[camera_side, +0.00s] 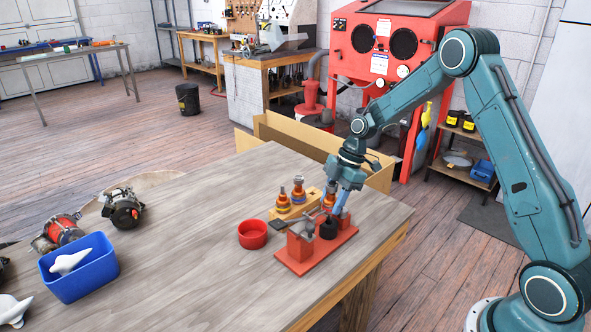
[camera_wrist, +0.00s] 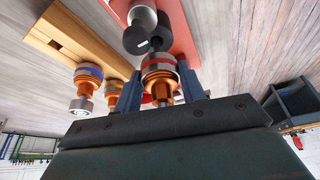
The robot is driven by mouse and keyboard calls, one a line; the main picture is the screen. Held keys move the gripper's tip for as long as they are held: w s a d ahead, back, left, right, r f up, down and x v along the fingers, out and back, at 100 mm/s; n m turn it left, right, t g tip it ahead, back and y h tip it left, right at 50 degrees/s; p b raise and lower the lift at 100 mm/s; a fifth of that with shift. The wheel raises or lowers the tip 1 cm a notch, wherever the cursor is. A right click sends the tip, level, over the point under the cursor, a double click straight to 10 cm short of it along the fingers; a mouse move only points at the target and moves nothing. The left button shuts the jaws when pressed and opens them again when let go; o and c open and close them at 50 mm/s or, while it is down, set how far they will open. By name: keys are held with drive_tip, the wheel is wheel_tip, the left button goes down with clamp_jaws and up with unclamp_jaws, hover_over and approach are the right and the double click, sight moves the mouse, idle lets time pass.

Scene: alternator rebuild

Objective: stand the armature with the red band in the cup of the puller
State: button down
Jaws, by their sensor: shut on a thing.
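The armature with the red band (camera_wrist: 158,64) is between the fingers of my gripper (camera_wrist: 160,86) in the wrist view, and my gripper is shut on it. In the side view my gripper (camera_side: 340,204) is over the back part of the puller, and the held armature (camera_side: 328,200) is partly hidden. The puller (camera_side: 298,264) has a red base on the table. Its black cup (camera_side: 328,230) is close below my gripper; the wrist view shows a dark round part (camera_wrist: 140,40) beside the armature. I cannot tell whether armature and cup touch.
A wooden rack (camera_side: 310,196) behind the puller holds two other armatures (camera_side: 298,190), one with a blue band (camera_wrist: 88,74). A red bowl (camera_side: 252,235) stands left of the puller. A blue bin (camera_side: 82,278) is at the far left. The table's middle is clear.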

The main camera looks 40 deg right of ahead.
sight(334, 184)
drive_tip(key=shift+f, duration=1.85)
idle(2.1)
drive_tip(key=c, duration=0.8)
unclamp_jaws()
drive_tip(key=shift+o, duration=0.2)
drive_tip(key=shift+r, duration=0.1)
drive_tip(key=shift+r, duration=3.9)
drive_tip(key=shift+r, duration=0.1)
